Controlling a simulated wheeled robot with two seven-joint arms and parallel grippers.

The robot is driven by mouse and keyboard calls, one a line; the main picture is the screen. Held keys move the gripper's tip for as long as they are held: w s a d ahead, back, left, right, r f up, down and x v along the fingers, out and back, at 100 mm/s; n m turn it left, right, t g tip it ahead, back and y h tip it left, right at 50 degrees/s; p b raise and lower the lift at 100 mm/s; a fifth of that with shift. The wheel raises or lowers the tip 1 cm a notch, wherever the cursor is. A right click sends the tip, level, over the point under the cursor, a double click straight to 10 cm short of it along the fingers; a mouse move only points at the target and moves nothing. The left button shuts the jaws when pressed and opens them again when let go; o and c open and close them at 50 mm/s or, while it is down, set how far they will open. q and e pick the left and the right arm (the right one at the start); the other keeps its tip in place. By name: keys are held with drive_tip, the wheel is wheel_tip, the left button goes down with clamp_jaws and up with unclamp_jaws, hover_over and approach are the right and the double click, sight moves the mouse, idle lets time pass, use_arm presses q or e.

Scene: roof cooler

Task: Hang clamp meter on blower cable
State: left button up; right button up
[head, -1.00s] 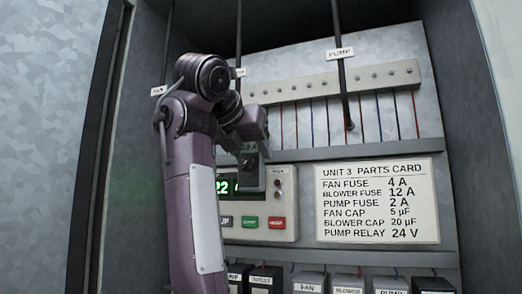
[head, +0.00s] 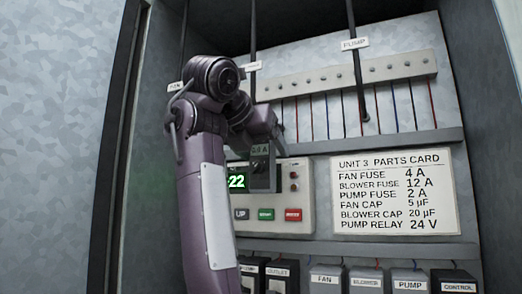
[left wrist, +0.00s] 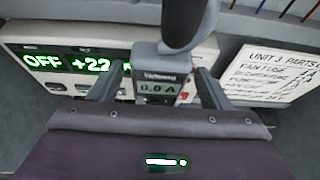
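The clamp meter (head: 263,176) is a small grey device with a green display reading 0.0 A. My left gripper (left wrist: 160,88) has its two fingers on either side of the meter's body in the left wrist view, where the meter (left wrist: 158,75) also shows its dark, curved jaw pointing up and away. The fingers appear closed on its sides. The blower cable (head: 253,30) is the middle dark hanging cable, with a white label (head: 252,66); its lower part is hidden behind my left arm. I cannot tell whether the jaw is around it. My right gripper is not in view.
The fan cable (head: 184,40) hangs left and the pump cable (head: 354,70) right. A control panel (head: 310,200) with a lit display and buttons is behind the meter. A parts card (head: 390,190) is at right. Labelled boxes (head: 326,278) line the bottom. Cabinet walls bound both sides.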

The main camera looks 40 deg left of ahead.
use_arm(q)
drive_tip(key=s+b, duration=0.1)
drive_tip(key=b, duration=0.1)
drive_tip(key=s+b, duration=0.1)
drive_tip(key=b, duration=0.1)
drive_tip(key=shift+s+d+r, duration=0.15)
drive_tip(key=shift+s+d, duration=0.05)
drive_tip(key=shift+d, duration=0.1)
drive_tip(key=b+v, duration=0.1)
drive_tip(key=v, duration=0.1)
drive_tip(key=b+v, duration=0.1)
drive_tip(key=v, duration=0.2)
drive_tip(key=shift+s+r, duration=0.1)
drive_tip(key=shift+r, duration=0.3)
